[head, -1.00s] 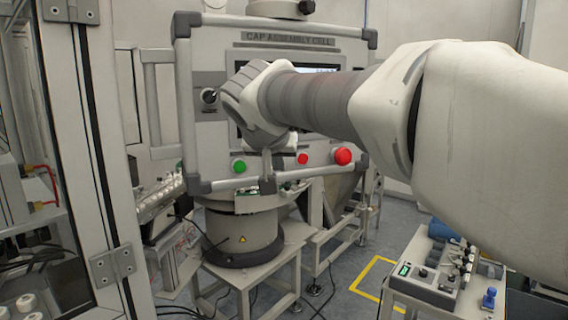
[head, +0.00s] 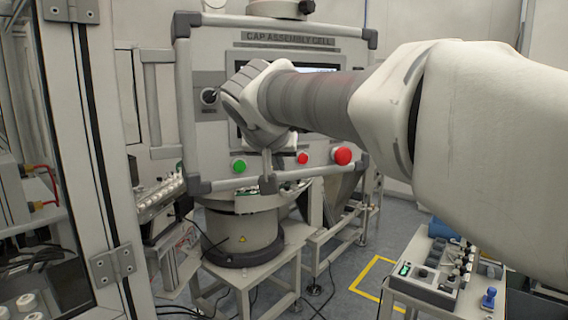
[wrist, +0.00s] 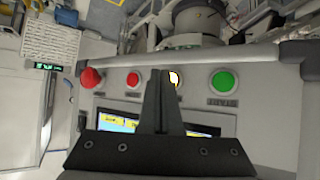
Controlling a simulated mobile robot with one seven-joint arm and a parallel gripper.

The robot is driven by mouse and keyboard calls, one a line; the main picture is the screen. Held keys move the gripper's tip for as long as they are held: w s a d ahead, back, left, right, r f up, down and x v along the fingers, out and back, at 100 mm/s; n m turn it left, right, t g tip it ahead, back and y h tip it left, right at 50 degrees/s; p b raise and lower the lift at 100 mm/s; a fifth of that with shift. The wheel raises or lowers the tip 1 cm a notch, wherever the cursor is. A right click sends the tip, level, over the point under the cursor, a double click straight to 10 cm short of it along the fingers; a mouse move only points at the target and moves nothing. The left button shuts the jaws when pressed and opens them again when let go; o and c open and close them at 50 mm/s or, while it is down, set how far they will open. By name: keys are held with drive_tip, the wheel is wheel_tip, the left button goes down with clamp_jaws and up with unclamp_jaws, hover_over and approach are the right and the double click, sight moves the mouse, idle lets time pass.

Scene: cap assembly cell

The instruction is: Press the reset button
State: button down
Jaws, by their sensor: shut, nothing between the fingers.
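A lit button with a yellow-white face (wrist: 173,78) sits on the grey control panel, between a small red button (wrist: 133,80) and a green button (wrist: 223,82). Its label is hidden, so I cannot read whether it says reset. My gripper (wrist: 160,75) is shut and empty. Its fingers cover the left part of the lit button in the wrist view. I cannot tell whether the fingertips touch it. In the head view my gripper (head: 267,160) is in front of the panel between the green and small red buttons, and the lit button is hidden behind it.
A large red mushroom button (head: 342,156) is at the right of the button row. A key switch (head: 209,96) is at the panel's left. A grey rail (head: 225,183) runs below the buttons. A glass-doored cabinet (head: 115,265) stands at left, a small bench with a control box (head: 430,288) at right.

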drive_tip(key=shift+w, duration=0.1)
idle(0.5)
drive_tip(key=shift+w+a, duration=0.2)
drive_tip(key=shift+w, duration=0.1)
idle(0.4)
drive_tip(key=shift+s+d+b, duration=0.2)
drive_tip(key=shift+s+b, duration=0.2)
drive_tip(key=shift+b, duration=0.1)
drive_tip(key=s+b, duration=0.1)
drive_tip(key=s+d+b, duration=0.1)
drive_tip(key=s, duration=0.1)
drive_tip(key=s+d+b, duration=0.1)
drive_tip(key=s, duration=0.1)
drive_tip(key=shift+s+d, duration=0.2)
drive_tip(key=shift+d, duration=0.05)
